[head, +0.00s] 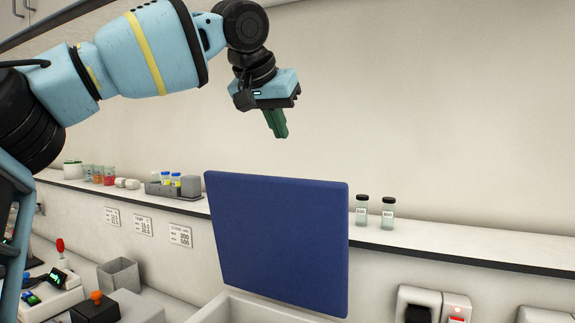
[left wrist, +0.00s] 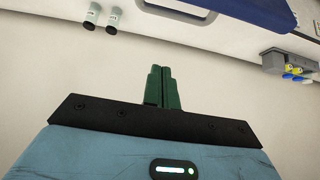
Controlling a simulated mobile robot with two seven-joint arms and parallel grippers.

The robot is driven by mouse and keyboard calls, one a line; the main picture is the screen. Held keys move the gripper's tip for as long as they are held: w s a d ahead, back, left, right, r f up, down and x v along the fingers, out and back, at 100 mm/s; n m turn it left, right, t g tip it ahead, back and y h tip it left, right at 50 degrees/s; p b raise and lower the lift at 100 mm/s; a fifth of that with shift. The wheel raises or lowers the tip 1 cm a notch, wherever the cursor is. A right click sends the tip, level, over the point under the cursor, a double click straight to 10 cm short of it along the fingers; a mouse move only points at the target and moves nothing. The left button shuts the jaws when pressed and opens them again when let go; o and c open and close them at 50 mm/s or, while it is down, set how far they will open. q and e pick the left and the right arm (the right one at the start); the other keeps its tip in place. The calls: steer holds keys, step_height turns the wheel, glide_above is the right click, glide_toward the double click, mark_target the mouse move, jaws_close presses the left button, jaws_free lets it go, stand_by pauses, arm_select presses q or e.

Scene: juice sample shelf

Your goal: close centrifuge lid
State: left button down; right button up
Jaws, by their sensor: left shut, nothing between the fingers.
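The centrifuge lid (head: 277,240) is a large blue panel that stands raised, nearly upright, in the middle of the head view. Part of the pale centrifuge body (head: 250,309) shows below it at the bottom edge. My left gripper (head: 280,135) is above the lid, apart from it, pointing down with its green fingers shut and empty. In the left wrist view the shut fingers (left wrist: 162,88) are in the middle, and the blue lid (left wrist: 240,10) shows at the top edge. My right gripper is not in view.
A wall shelf (head: 450,252) runs behind the lid. Two dark-capped bottles (head: 375,212) stand on it to the right. A grey rack (head: 190,186) with yellow- and blue-capped vials and several cups stand to the left. A grey bin (head: 118,274) is at lower left. The wall above is bare.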

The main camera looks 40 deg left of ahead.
arm_select(q)
steer(key=w+f, duration=0.1)
steer(key=f, duration=0.2)
steer(key=w+f+p, duration=0.1)
steer(key=f, duration=0.1)
steer(key=a+f, duration=0.1)
steer(key=f, duration=0.2)
steer(key=shift+w+f+p, duration=0.3)
steer(key=shift+w+f, duration=0.05)
steer(key=shift+w, duration=0.05)
steer(key=shift+f, duration=0.2)
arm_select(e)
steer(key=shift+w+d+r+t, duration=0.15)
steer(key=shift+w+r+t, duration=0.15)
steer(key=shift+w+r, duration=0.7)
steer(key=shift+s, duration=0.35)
